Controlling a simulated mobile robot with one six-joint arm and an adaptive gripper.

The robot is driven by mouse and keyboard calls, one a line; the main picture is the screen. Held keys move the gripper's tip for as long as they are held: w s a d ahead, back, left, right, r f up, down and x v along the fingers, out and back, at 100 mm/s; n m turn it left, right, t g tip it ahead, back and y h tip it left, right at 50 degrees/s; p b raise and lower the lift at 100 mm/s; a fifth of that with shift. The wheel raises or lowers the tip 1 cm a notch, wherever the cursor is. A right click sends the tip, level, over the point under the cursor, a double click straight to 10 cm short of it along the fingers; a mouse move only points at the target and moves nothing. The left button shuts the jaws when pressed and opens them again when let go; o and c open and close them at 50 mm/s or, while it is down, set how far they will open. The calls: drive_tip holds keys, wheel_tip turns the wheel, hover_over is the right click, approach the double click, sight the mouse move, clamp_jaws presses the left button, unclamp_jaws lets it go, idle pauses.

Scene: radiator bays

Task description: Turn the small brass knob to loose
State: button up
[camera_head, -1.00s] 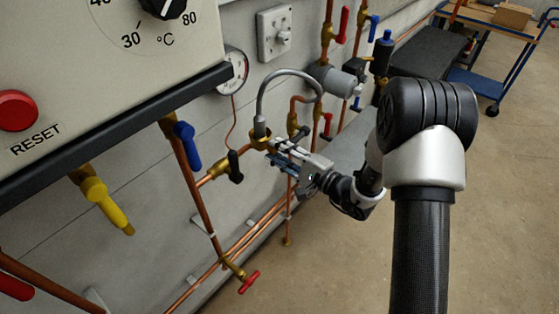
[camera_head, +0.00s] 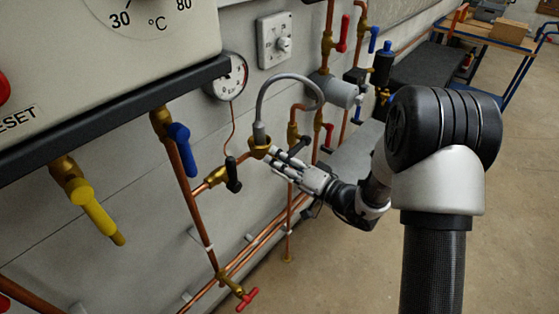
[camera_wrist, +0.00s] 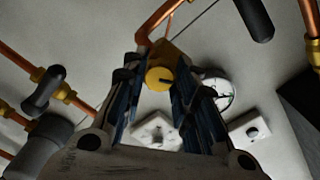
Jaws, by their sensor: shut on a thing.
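The small brass knob (camera_wrist: 158,78) is a round yellow disc with a dark mark near its right edge. It sits between the fingers of my gripper (camera_wrist: 157,88) in the wrist view, and the gripper is shut on it. In the head view my gripper (camera_head: 279,160) reaches from the right to the brass fitting (camera_head: 259,147) at the lower end of the grey bent hose (camera_head: 290,77). The fingers mostly hide the knob there. How far the knob is turned is hard to tell.
A black-handled valve (camera_head: 233,172) is close left of my fingers. A blue-handled valve (camera_head: 180,148), a yellow handle (camera_head: 97,212) and a red tap (camera_head: 247,299) are further off. A gauge (camera_head: 231,77) hangs above. Open floor (camera_head: 510,200) lies right.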

drive_tip(key=n, duration=0.5)
drive_tip(key=shift+n, duration=0.4)
drive_tip(key=n, duration=0.5)
drive_tip(key=shift+w+d, duration=0.1)
drive_tip(key=shift+w, duration=0.05)
drive_tip(key=shift+n, duration=0.3)
drive_tip(key=o, duration=1)
drive_tip(key=shift+o, duration=0.2)
drive_tip(key=v, duration=1.2)
